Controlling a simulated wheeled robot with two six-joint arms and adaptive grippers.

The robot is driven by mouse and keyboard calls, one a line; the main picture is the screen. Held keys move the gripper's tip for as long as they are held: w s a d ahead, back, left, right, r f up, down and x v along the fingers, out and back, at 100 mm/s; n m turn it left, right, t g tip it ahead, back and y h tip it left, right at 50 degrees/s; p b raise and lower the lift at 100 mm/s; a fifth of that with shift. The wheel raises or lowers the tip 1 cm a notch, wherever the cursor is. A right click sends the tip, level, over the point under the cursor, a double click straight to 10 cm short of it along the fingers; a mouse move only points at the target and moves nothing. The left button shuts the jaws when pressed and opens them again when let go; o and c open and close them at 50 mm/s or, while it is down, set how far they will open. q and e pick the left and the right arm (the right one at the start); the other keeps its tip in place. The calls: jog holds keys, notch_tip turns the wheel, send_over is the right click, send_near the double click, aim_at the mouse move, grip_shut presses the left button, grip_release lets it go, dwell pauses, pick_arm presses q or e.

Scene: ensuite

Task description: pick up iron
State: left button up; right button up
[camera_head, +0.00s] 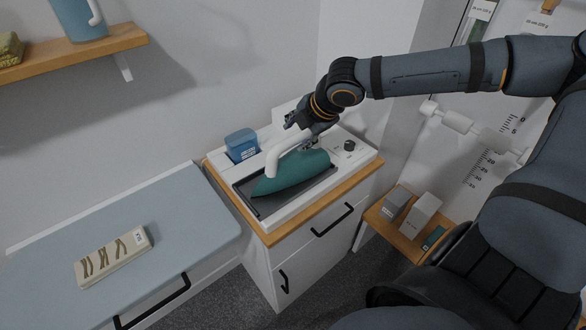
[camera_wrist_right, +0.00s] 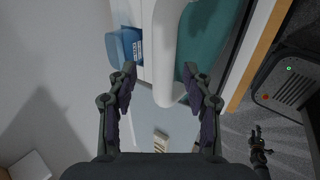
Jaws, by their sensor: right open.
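The iron (camera_head: 292,172) has a teal body and a white handle, and rests on a dark tray (camera_head: 256,207) set in the white top of a wood-edged cabinet. My right gripper (camera_head: 300,130) is at the back end of the handle in the head view. In the right wrist view my right gripper (camera_wrist_right: 163,88) has its fingers apart, with the white handle (camera_wrist_right: 168,50) reaching between them; I cannot tell whether they touch. The iron's teal body (camera_wrist_right: 205,40) is partly hidden behind a finger. A small dark claw shape, seemingly my left gripper (camera_wrist_right: 258,140), shows low at the right.
A knob (camera_head: 349,146) is at the right of the cabinet top. A patterned box (camera_head: 113,257) lies on the pale blue counter (camera_head: 50,255). Grey boxes (camera_head: 420,215) stand on a low wooden shelf at right.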

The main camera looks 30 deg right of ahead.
aim_at(293, 139)
jog(key=x, duration=0.1)
jog(key=b+x, duration=0.1)
jog(key=x, duration=0.1)
jog(key=shift+s+a+f, duration=0.15)
jog(key=shift+f, duration=0.3)
jog(key=shift+w+a+f, duration=0.1)
jog(key=shift+w+f, duration=0.05)
jog(key=shift+w, duration=0.1)
grip_shut()
